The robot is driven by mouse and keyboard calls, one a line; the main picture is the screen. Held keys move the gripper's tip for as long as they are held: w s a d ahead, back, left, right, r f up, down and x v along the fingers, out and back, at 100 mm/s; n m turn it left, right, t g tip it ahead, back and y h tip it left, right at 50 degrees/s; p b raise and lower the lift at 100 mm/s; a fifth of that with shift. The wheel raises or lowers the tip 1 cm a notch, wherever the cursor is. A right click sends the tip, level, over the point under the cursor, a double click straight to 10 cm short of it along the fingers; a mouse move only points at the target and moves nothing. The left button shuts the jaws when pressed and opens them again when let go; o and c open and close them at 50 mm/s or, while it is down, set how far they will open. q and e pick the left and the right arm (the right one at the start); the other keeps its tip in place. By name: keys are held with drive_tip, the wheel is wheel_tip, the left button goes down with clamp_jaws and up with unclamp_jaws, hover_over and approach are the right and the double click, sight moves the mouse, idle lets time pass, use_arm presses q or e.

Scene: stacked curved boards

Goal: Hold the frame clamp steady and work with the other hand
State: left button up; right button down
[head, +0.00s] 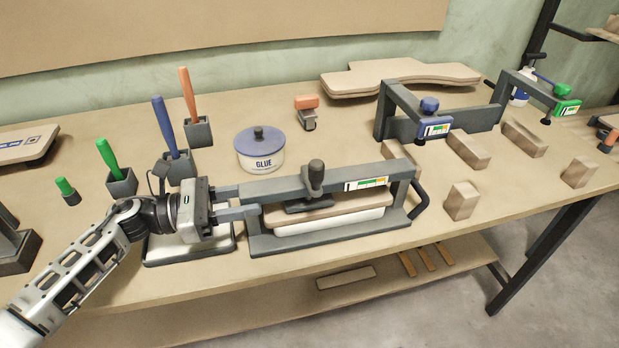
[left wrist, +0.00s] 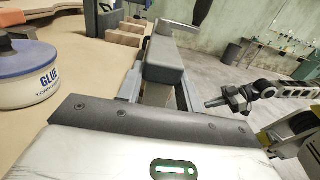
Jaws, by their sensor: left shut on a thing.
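The grey frame clamp (head: 278,188) stands near the front edge of the bench. It has a dark screw handle (head: 315,172) on top and a coloured gauge strip (head: 366,184) on its upper bar. A brown curved board (head: 345,204) over a white block (head: 335,220) lies inside it, under the pressing foot. My left gripper (head: 249,202) is shut on the left end of the clamp; the clamp also shows ahead in the left wrist view (left wrist: 164,68). My right gripper (left wrist: 222,102) shows small at the right of the left wrist view, away from the clamp; its jaws are unclear.
A glue tub (head: 260,158) stands behind the clamp. Brushes in holders (head: 172,165) stand at left. Blue-knobbed (head: 405,110) and green-knobbed (head: 520,88) clamps stand at back right. Wooden blocks (head: 462,200) lie right of the clamp. A curved board (head: 400,76) lies behind.

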drive_tip(key=shift+s+f+b, duration=0.1)
drive_tip(key=shift+f+b, duration=0.25)
idle(0.4)
idle(0.6)
idle(0.3)
